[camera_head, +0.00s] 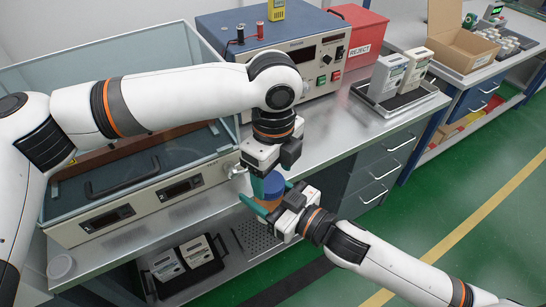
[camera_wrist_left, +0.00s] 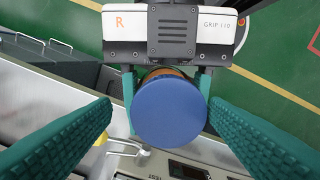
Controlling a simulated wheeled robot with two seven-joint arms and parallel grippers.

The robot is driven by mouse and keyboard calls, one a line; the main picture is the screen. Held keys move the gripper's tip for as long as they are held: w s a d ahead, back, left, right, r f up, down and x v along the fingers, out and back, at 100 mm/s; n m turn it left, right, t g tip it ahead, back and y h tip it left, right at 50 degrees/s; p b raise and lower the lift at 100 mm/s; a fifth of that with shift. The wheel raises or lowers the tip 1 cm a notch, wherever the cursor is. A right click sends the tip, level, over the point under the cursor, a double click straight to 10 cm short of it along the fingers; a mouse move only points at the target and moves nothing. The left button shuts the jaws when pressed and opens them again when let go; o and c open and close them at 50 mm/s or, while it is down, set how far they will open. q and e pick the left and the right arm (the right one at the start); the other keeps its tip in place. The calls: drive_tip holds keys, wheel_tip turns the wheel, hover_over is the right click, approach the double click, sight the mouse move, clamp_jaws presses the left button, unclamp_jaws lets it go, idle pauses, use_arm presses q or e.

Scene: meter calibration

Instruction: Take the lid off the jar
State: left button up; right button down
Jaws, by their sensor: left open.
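The jar has an amber body (camera_head: 268,203) and a round blue lid (camera_head: 274,184). My right gripper (camera_head: 266,207) is shut around the jar's body from the side and holds it in front of the bench edge. My left gripper (camera_head: 264,183) is above the jar, pointing down. In the left wrist view the blue lid (camera_wrist_left: 170,110) sits on the jar and faces the camera, hiding most of the body (camera_wrist_left: 168,72). The left fingers are open on either side of the lid, with gaps visible in that view. The right gripper's teal fingers show behind the lid.
A glass-topped case (camera_head: 140,165) fills the bench's left side. A blue instrument (camera_head: 300,55), a red reject bin (camera_head: 358,35) and a tray with two meters (camera_head: 400,80) stand behind. Below is a lower shelf (camera_head: 240,255).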

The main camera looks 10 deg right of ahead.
use_arm(q)
drive_tip(key=shift+f, duration=0.25)
drive_tip(key=c, duration=1)
use_arm(e)
drive_tip(key=shift+s+a, duration=0.1)
use_arm(q)
drive_tip(key=n, duration=0.3)
drive_tip(key=shift+w+d, duration=0.15)
use_arm(e)
drive_tip(key=shift+a+r, duration=0.1)
use_arm(q)
drive_tip(key=n, duration=0.5)
drive_tip(key=shift+w+r+n, duration=0.15)
drive_tip(key=shift+n, duration=0.25)
use_arm(e)
drive_tip(key=shift+s, duration=0.1)
use_arm(q)
drive_tip(key=shift+r, duration=0.15)
